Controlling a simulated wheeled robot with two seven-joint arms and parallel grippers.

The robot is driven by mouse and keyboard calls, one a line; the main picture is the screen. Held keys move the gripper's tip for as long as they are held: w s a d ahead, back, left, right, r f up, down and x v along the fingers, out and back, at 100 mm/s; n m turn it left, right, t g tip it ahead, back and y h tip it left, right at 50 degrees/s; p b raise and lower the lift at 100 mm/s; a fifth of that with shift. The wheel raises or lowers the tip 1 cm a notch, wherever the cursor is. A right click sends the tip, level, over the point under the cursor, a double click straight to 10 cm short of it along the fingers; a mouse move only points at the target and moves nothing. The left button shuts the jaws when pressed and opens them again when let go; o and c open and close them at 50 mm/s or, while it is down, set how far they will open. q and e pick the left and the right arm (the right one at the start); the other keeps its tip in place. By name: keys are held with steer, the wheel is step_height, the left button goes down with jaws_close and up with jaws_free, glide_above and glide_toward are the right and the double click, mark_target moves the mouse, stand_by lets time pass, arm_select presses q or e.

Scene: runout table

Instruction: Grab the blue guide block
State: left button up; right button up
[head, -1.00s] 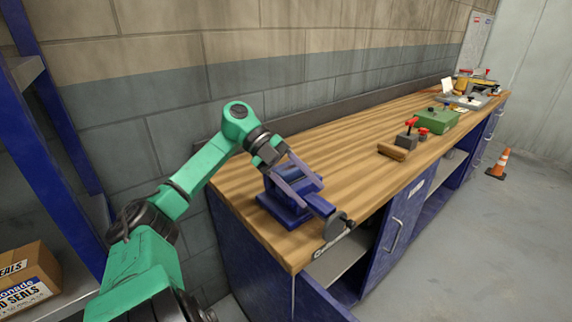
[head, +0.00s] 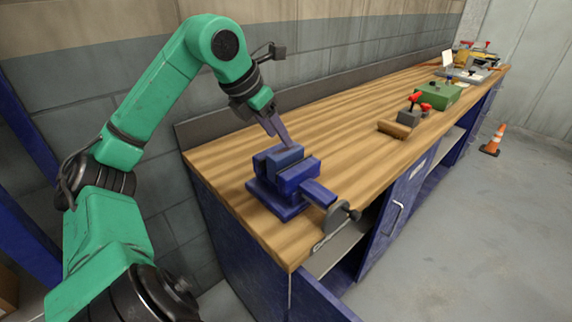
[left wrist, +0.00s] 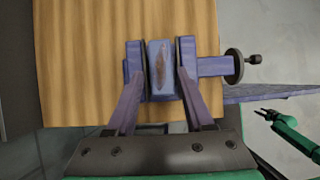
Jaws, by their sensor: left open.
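The blue guide block (head: 285,158) stands between the jaws of a dark blue vise (head: 282,208) at the near end of the workbench. In the left wrist view the guide block (left wrist: 161,65) has a brown patch on top and lies between the two vise jaws. My left gripper (head: 284,142) is open, pointing down just above the block. In the left wrist view its fingers (left wrist: 160,84) lie to either side of the block; contact cannot be told. A small green arm with a dark end, seemingly my right gripper (left wrist: 265,114), shows at the lower right.
The vise's screw handle (head: 343,213) juts past the bench's front edge. Farther along the wooden bench (head: 340,135) are a red-handled clamp (head: 408,116) and a green box (head: 439,95). An orange cone (head: 493,141) stands on the floor.

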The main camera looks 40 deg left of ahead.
mark_target(286, 150)
arm_select(q)
steer(key=x, duration=0.4)
steer(key=shift+s+d+f, duration=0.1)
steer(key=shift+s+f, duration=0.05)
steer(key=shift+f, duration=0.5)
jaws_close()
stand_by(0.7)
